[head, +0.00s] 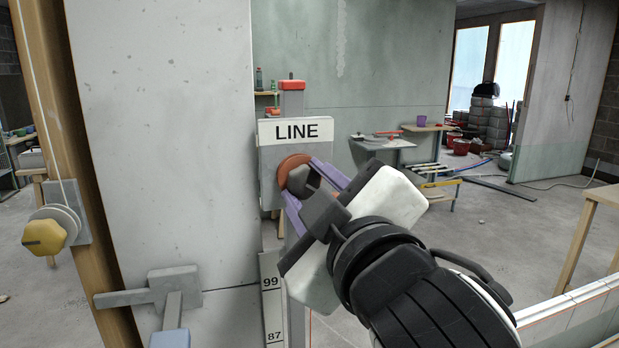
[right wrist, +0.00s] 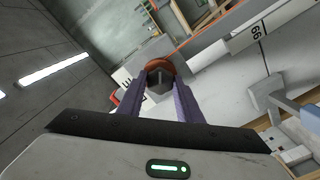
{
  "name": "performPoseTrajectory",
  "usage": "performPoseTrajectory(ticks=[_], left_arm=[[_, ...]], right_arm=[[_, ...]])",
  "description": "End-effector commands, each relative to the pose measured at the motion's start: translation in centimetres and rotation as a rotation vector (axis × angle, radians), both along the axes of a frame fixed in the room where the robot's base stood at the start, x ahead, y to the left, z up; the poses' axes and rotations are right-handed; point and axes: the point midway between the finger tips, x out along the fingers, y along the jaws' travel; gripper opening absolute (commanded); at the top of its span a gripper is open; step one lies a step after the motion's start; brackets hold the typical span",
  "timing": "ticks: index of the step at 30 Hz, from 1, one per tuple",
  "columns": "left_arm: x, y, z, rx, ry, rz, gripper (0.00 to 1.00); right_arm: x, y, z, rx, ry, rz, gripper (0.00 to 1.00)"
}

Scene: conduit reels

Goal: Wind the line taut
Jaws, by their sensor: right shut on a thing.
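A grey panel with a white sign reading LINE (head: 296,131) stands on a red-capped post. An orange-brown round reel part (head: 290,166) sits on the panel below the sign. My right gripper (head: 300,180) has its purple fingers closed on a dark grey knob at this part, and hides much of it. In the right wrist view the knob (right wrist: 159,78) sits between the fingertips, with the orange-brown rim (right wrist: 160,64) behind it. A strip with the numbers 99 and 87 (head: 271,300) runs below the panel. The line's tautness cannot be told. My left gripper is not in view.
A wooden post (head: 58,110) at left carries a pale cord and a reel with a yellow knob (head: 45,237). A grey bracket (head: 172,286) projects from the pale wall slab (head: 165,130). Small tables stand behind; open floor lies at right.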

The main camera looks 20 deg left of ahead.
Motion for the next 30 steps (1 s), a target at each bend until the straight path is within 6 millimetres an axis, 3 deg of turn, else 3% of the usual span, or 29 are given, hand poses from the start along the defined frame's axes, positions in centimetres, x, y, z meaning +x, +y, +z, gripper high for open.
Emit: performPoseTrajectory(ticks=[15, 30], left_arm=[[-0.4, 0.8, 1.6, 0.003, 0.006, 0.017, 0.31], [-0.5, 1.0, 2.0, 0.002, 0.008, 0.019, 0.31]], right_arm=[[-0.1, 0.1, 0.1, 0.365, 0.250, 0.002, 0.10], [0.0, 0.0, 0.0, 0.505, 0.341, 0.001, 0.10]])
